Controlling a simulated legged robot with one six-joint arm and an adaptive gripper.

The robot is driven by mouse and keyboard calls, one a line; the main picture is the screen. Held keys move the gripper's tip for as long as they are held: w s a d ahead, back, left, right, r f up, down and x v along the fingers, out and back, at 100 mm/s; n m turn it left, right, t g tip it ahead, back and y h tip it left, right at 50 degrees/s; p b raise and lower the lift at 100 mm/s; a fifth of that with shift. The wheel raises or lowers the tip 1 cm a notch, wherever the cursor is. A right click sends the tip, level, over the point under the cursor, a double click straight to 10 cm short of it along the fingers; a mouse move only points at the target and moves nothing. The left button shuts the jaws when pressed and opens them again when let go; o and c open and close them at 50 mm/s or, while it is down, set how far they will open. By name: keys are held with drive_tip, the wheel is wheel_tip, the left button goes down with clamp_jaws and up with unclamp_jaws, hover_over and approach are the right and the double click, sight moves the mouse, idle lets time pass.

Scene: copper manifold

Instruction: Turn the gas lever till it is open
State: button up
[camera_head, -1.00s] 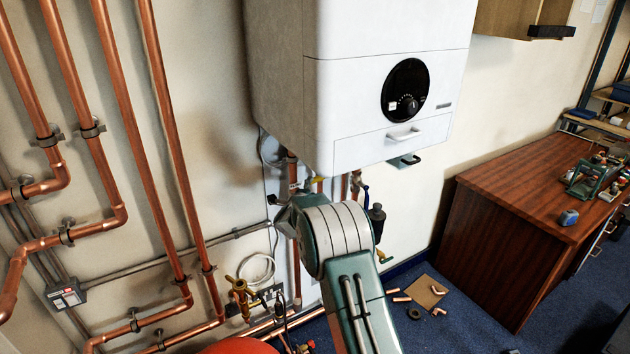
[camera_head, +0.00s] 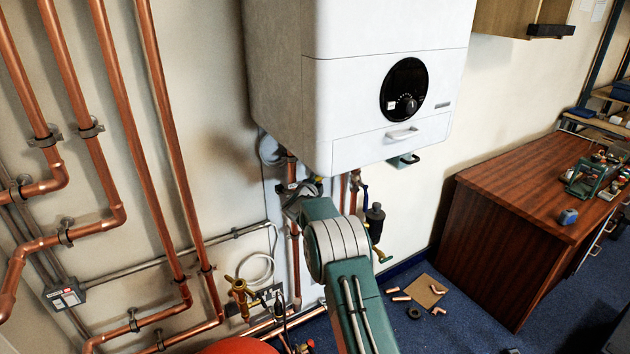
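A white boiler (camera_head: 375,70) hangs on the wall, with copper pipes running down from its underside. A small yellow part (camera_head: 318,179), possibly the gas lever, shows just under the boiler; its angle is too small and hidden to tell. My gripper (camera_head: 296,192) is up under the boiler at the pipes, close to the yellow part in the picture. Its fingers are small and partly hidden, so contact and opening cannot be told. My green and grey arm covers part of the pipework.
A blue-handled valve (camera_head: 362,186) and a dark fitting (camera_head: 375,215) hang right of my arm. A brass valve (camera_head: 241,294) is lower left. Copper pipes (camera_head: 125,120) line the left wall. A wooden desk (camera_head: 520,210) stands right. Loose pipe pieces (camera_head: 401,299) lie on the floor.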

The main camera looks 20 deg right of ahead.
clamp_jaws()
drive_tip(key=shift+w+d+f+n+t+h, duration=0.1)
drive_tip(key=shift+d+f+n+t+h, duration=0.2)
drive_tip(key=shift+f+n+t, duration=0.65)
drive_tip(key=shift+d+f+n+t+h, duration=0.35)
drive_tip(key=shift+n+t, duration=0.75)
drive_tip(key=shift+n, duration=0.55)
drive_tip(key=shift+w+d+f+n+t+h, duration=0.15)
drive_tip(key=shift+f+n+t+h, duration=0.1)
drive_tip(key=shift+f+n+t, duration=0.75)
drive_tip(key=shift+r+n, duration=0.2)
drive_tip(key=shift+n, duration=0.2)
